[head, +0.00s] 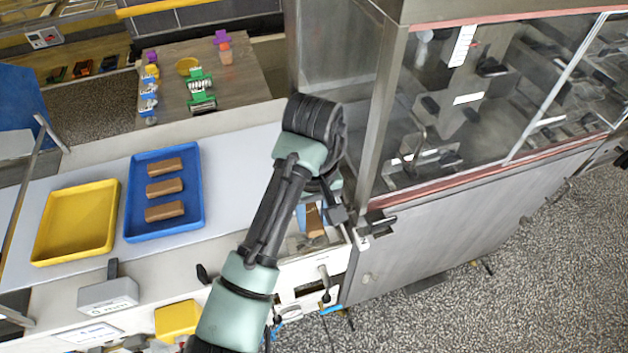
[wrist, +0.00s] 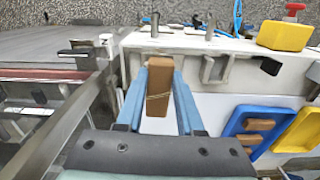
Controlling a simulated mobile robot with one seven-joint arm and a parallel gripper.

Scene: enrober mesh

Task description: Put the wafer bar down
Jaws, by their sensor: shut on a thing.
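A brown wafer bar (wrist: 157,92) is held between the two blue fingers of my gripper (wrist: 159,76) in the wrist view, its long side running along the fingers. In the head view the bar (head: 315,221) shows below my wrist, near the right end of the white counter. White surface shows beneath it in the wrist view; I cannot tell whether the bar touches it. Three similar wafer bars (head: 164,188) lie in a row in the blue tray (head: 133,222). My arm hides much of the counter's right end in the head view.
An empty yellow tray (head: 75,222) sits left of the blue tray. A glass-fronted steel machine (head: 450,230) stands close on the right. A yellow box (head: 178,318) is at the counter's front. The counter (head: 232,180) right of the blue tray is clear.

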